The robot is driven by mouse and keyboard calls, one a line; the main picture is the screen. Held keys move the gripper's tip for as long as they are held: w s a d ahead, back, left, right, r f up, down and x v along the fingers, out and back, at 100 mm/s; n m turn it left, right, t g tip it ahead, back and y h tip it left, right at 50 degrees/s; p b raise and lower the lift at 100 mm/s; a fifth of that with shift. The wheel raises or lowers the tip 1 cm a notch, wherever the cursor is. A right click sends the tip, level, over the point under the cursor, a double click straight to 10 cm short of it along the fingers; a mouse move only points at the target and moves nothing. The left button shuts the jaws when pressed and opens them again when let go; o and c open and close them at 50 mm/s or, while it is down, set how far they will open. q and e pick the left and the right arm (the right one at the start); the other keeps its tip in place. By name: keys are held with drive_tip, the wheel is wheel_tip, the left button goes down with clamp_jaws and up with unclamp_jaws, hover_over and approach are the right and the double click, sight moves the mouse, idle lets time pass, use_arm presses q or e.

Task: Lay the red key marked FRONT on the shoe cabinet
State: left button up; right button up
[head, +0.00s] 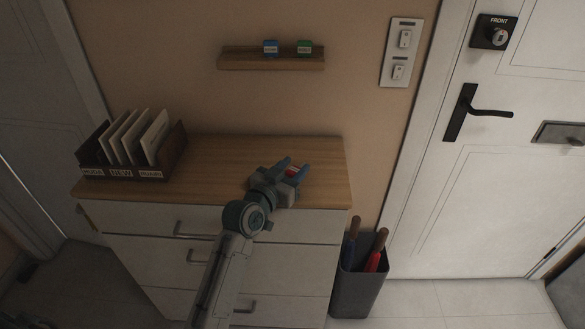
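The shoe cabinet (225,151) has a wooden top and white drawers and stands against the wall. My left gripper (296,167) is over the right part of its top. A small red thing with a pale patch, apparently the red key (292,171), shows between its two fingers. I cannot read its label. The fingers stand apart, and I cannot tell whether they press on the key or whether it touches the wood. My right gripper is not in view.
A dark letter rack (121,173) with envelopes stands on the cabinet's left end. A wall shelf (271,64) holds a blue tag (270,47) and a green tag (304,47). A grey umbrella bin (358,288) stands right of the cabinet. The cabinet top's middle is clear.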

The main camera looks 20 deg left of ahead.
use_arm(q)
drive_tip(key=shift+o, duration=1.2)
drive_tip(key=shift+s, duration=0.15)
drive_tip(key=b+v, duration=0.1)
drive_tip(key=v, duration=0.9)
drive_tip(key=shift+s, duration=0.25)
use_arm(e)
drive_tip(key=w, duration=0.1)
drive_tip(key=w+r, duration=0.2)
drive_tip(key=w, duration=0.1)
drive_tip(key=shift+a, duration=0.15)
use_arm(q)
drive_tip(key=shift+a, duration=0.1)
